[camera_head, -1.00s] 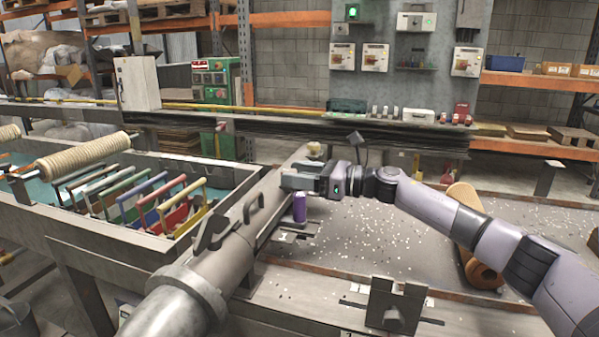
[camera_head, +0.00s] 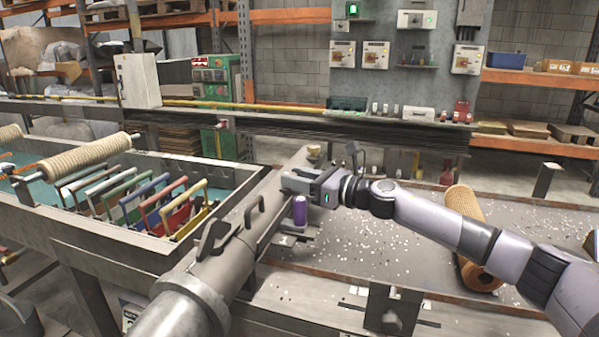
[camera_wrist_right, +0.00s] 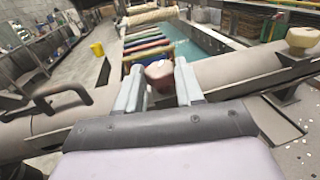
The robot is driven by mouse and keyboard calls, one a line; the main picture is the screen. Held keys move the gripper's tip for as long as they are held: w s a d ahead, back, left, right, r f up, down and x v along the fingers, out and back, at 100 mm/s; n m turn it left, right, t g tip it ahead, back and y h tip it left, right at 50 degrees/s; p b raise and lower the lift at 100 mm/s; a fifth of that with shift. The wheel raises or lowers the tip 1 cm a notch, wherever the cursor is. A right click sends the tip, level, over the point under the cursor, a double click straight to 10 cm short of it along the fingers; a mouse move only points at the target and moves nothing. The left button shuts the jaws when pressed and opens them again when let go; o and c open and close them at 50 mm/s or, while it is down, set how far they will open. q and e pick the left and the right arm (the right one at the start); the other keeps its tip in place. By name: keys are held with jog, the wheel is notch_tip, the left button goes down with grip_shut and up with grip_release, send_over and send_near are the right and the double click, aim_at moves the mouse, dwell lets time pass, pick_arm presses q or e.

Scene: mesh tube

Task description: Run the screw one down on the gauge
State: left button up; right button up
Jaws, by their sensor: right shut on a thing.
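My right gripper (camera_head: 290,181) is shut at the long grey tube (camera_head: 268,188), near its upper edge. In the right wrist view its two pale fingers (camera_wrist_right: 160,72) stand on either side of a reddish-brown screw knob (camera_wrist_right: 160,76), which they hold. The knob is hidden by the gripper in the head view. I cannot tell from any marking which screw is number one. My left gripper is not in view.
A purple cylinder (camera_head: 299,212) stands just below the right gripper. Dark handles (camera_head: 254,212) stick out of the tube. A trough (camera_head: 236,165) with coloured frames lies to the left. A tan roll (camera_head: 463,217) lies on the speckled surface at right.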

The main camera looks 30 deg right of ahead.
jog(key=shift+a+m+h+p, duration=0.1)
jog(key=shift+m+h+p, duration=0.2)
jog(key=shift+h, duration=0.1)
jog(key=shift+t, duration=0.3)
jog(key=o, duration=1.1)
jog(key=shift+c, duration=0.2)
jog(key=shift+s, duration=0.1)
jog(key=b+v, duration=0.3)
jog(key=v, duration=0.4)
